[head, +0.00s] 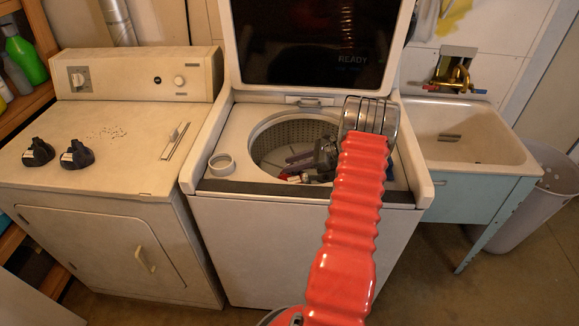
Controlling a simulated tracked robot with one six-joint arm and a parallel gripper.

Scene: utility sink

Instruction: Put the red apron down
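My arm reaches over the open top-loading washer (215,115), and my gripper (297,164) is at the mouth of its drum (268,132). The dark fingers point left, down into the drum opening. They are small and partly overlapped by my wrist, so I cannot tell whether they are open or shut. A small patch of red (284,177) shows just below the fingers at the drum's front edge. It may be part of the red apron, but it is too small to be sure. No larger piece of red cloth shows.
The washer's lid stands up behind. A white ring-shaped object (222,164) sits left of the drum. A utility sink (470,145) and a grey bin (545,190) stand right.

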